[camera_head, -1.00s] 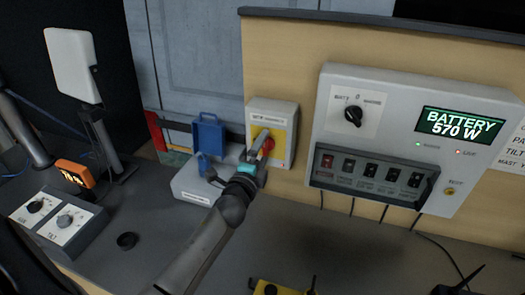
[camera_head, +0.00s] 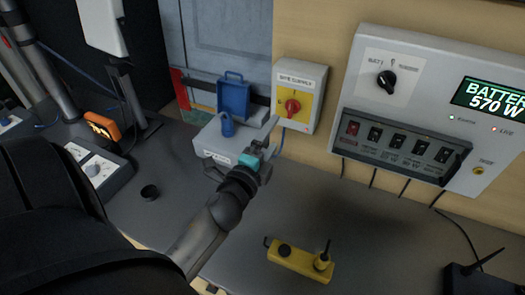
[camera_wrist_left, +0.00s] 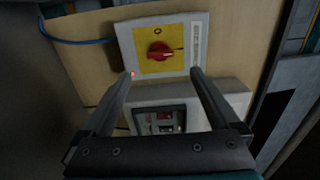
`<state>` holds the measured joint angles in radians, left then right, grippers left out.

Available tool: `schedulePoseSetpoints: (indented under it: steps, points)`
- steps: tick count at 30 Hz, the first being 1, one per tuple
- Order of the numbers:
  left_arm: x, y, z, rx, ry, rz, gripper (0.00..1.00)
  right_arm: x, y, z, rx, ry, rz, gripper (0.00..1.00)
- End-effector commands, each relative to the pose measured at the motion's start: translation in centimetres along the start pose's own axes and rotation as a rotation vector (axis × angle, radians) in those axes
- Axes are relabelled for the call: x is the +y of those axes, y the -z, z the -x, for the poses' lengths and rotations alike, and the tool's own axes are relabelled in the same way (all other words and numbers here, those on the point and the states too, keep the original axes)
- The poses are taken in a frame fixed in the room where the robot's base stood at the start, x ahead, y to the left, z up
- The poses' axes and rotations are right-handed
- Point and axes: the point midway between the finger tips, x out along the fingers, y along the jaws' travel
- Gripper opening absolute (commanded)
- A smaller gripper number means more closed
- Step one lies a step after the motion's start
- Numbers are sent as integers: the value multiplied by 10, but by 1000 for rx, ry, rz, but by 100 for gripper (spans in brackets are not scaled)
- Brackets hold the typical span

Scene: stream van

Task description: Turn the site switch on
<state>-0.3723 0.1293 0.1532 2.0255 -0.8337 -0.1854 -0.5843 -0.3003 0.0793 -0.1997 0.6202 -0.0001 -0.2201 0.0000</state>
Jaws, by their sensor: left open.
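The site supply switch is a white box (camera_head: 317,78) with a yellow plate and a red rotary knob (camera_head: 292,106), on the wooden wall. In the left wrist view the knob (camera_wrist_left: 160,53) lies roughly crosswise on the yellow plate (camera_wrist_left: 180,36), below an O mark. My left gripper (camera_head: 264,136) is open and empty, below and in front of the switch, clear of the knob. Its two fingers (camera_wrist_left: 163,74) also show in the left wrist view, pointing toward the box's near edge. My right gripper is not in view.
A grey panel (camera_head: 372,119) with a black selector, several rocker switches and a display reading BATTERY 570 W is to the right. A white unit with an open blue lid (camera_head: 233,97) stands left of the gripper. A yellow device (camera_head: 300,260) lies on the grey bench.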

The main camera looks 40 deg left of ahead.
Motion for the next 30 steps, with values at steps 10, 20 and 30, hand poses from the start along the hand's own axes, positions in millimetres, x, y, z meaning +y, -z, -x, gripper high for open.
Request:
schedulePoseSetpoints:
  steps: [10,20,30]
  points:
    - [1,0,42,1,0,-1,96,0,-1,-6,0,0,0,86]
    - [0,0,46,0,1,-1,96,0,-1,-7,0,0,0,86]
    - [0,0,46,1,1,-1,96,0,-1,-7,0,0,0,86]
